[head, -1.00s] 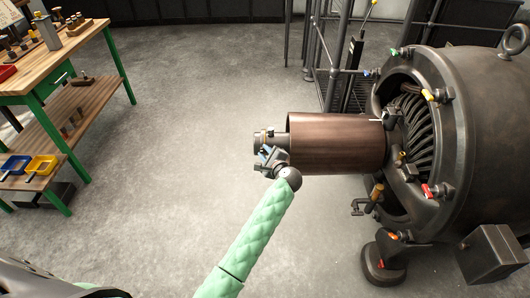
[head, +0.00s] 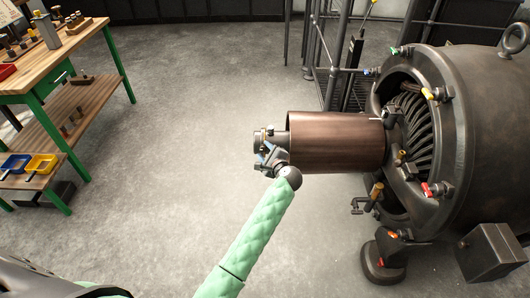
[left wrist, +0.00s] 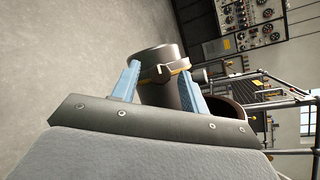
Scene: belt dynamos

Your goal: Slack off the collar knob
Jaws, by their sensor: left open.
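A copper-brown drum (head: 335,142) sticks out to the left from the big dark dynamo. A short dark shaft end with a collar (head: 258,142) projects from its left end. My left gripper (head: 266,154) is at this collar, on its near side, and partly hides it. In the left wrist view the collar (left wrist: 158,88) lies between the two blue fingers of my open left gripper (left wrist: 158,70). A yellow-edged band with a small block-like part (left wrist: 173,68) shows on the collar; I cannot tell for sure that this is the knob. My right gripper is not in view.
The dynamo housing (head: 470,130) fills the right side, with coloured knobs around its rim. A crank-like fitting (head: 372,198) hangs below the drum. A green-legged workbench (head: 75,85) with trays and parts stands at the left. The floor between is clear.

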